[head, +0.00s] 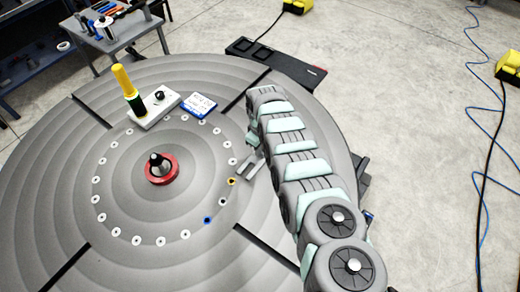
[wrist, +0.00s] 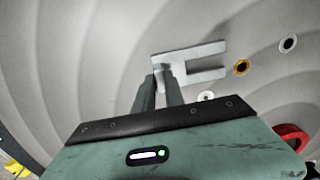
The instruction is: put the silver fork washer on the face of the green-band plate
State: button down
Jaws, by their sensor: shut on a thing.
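The silver fork washer (wrist: 195,52) is held at its closed end in my gripper (wrist: 161,80), with its two prongs pointing right toward a yellow-ringed hole in the wrist view. In the head view the fork (head: 250,166) shows just below my gripper (head: 253,147), over the right part of the large grey round table. I cannot tell whether it touches the surface. A pale plate (head: 148,115) lies on the table's upper part. It bears a black knob and a yellow post with a dark green band (head: 137,105) low on it.
The round table (head: 60,160) has a ring of small holes, mostly white-rimmed, one yellow and one blue. A red-collared black hub (head: 160,170) rises at its middle. A blue-and-white label (head: 198,105) lies beside the pale plate. Dark slots cut the table's edge.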

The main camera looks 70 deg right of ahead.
jog(key=c, duration=1.4)
grip_release()
jog(key=shift+f, duration=0.1)
jog(key=shift+r+p, duration=0.45)
jog(key=shift+r, duration=1)
notch_tip(320, 180, up, 9)
jog(key=b, duration=0.1)
jog(key=shift+r, duration=0.2)
